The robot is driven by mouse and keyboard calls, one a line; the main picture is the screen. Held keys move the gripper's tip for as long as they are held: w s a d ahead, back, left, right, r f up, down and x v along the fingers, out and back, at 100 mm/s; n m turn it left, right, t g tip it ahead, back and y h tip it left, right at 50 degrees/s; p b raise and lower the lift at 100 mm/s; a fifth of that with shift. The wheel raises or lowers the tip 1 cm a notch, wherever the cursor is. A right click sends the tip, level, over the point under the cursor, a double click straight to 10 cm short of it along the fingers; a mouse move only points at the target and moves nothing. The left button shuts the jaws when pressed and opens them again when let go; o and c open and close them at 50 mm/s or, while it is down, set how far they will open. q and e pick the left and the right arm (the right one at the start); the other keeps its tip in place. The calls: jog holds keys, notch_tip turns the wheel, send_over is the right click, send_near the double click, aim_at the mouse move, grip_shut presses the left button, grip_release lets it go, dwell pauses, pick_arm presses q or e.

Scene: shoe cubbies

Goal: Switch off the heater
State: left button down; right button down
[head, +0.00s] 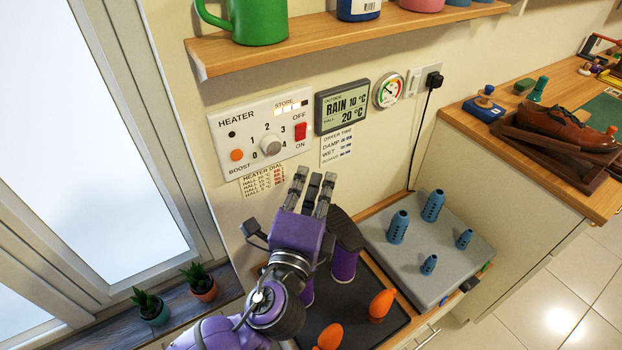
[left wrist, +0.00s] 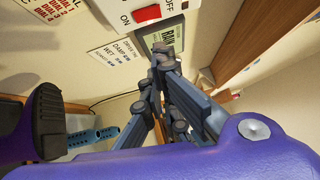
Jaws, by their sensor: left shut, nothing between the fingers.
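The white heater panel (head: 262,133) is on the wall, with a grey dial (head: 270,144) marked 0 to 4 and an orange boost button (head: 237,155). Its red rocker switch (head: 300,131) sits between OFF above and ON below. In the left wrist view the red switch (left wrist: 148,14) is at the top, beyond the fingertips. I cannot tell which way the rocker is tipped. My left gripper (head: 314,180) is shut and empty, below and slightly right of the switch, apart from it in the picture. My right gripper is not in view.
Above is a wooden shelf (head: 340,38) with a green watering can (head: 258,18). A display (head: 341,105) and round gauge (head: 388,90) are right of the panel. Below are a purple item with a black top (head: 345,232), orange pegs (head: 381,304) and a grey dryer (head: 400,275).

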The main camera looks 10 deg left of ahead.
aim_at(301, 132)
pick_arm(q)
jog(key=w+a+r+p, duration=0.1)
jog(key=w+a, duration=0.1)
jog(key=w, duration=0.7)
jog(key=shift+w+a+p, duration=0.3)
jog(key=shift+a, duration=0.1)
